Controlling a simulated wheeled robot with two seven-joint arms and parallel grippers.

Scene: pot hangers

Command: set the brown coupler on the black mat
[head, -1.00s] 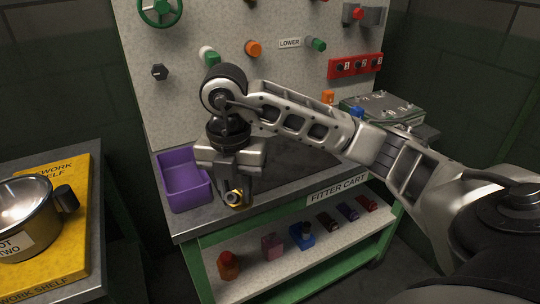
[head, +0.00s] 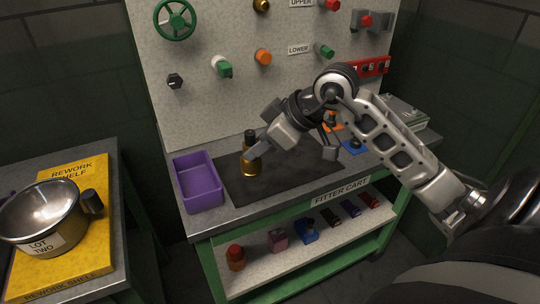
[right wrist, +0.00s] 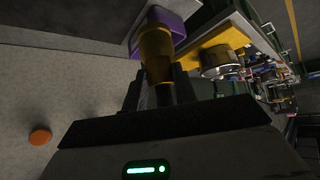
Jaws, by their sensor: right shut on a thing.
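The brown coupler (head: 250,168), golden brown with a dark upper part, is upright over the left part of the black mat (head: 300,178). I cannot tell whether its base touches the mat. My right gripper (head: 256,150) reaches it from the right and is shut on it. In the right wrist view the coupler (right wrist: 156,50) shows between the fingers, partly hidden by them. My left gripper is not in view.
A purple bin (head: 198,184) stands just left of the mat. The pegboard (head: 200,110) with knobs rises behind. Orange and blue items (head: 352,147) lie right of the mat. A steel pot (head: 45,215) sits on the yellow rework shelf at left.

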